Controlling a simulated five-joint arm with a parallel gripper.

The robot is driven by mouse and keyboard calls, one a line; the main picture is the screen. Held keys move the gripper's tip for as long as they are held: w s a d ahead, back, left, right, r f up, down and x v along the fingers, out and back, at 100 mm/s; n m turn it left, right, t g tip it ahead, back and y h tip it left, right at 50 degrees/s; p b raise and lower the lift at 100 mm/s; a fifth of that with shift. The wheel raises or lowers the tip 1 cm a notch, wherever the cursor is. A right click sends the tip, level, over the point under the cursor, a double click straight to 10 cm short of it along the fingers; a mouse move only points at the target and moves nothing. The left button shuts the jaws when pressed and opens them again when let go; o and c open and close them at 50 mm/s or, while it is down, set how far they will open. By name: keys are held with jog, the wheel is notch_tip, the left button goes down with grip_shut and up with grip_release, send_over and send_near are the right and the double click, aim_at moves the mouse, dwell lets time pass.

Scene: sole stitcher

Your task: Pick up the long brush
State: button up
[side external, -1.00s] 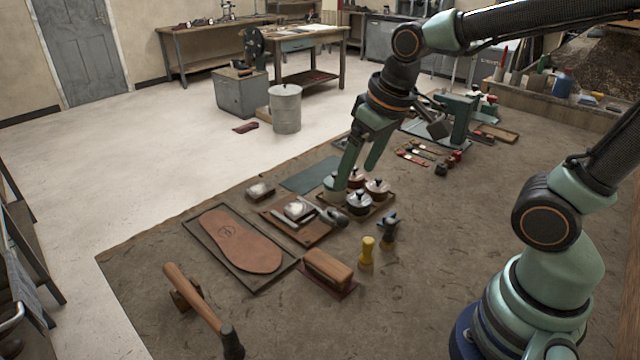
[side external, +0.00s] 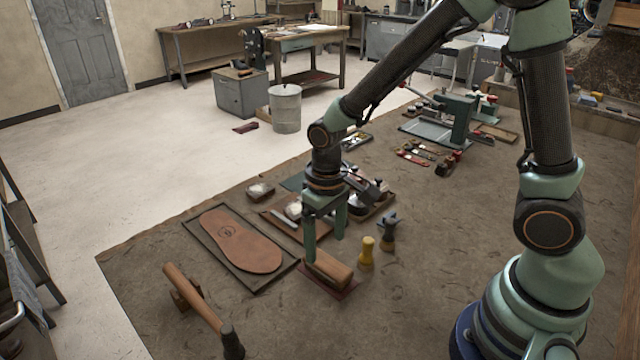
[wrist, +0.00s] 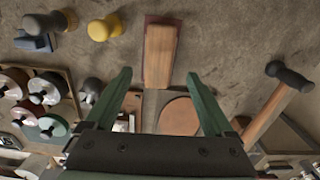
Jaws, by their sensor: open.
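The long brush (side external: 333,271) has a long brown wooden block and lies on a dark red mat (side external: 318,286). My gripper (side external: 325,247) is open and empty, pointing down at the brush's far end. One fingertip overlaps the brush's left end in the side view, and I cannot tell its height there. In the wrist view the brush (wrist: 160,52) runs lengthwise away from my gripper (wrist: 158,75), its near end between the fingertips with a gap on each side.
A yellow-handled tool (side external: 366,252) and a dark blue-grey tool (side external: 388,230) stand right of the brush. A leather sole (side external: 240,242) lies on a dark tray to the left. A hammer (side external: 205,308) lies at front left. Lidded pots (wrist: 45,100) sit in a tray behind.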

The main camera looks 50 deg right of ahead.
aim_at(327, 263)
jog(key=shift+s+d+f, duration=0.1)
jog(key=shift+f, duration=1.55)
jog(key=shift+s+f, duration=0.1)
jog(key=shift+f, duration=1.5)
grip_shut()
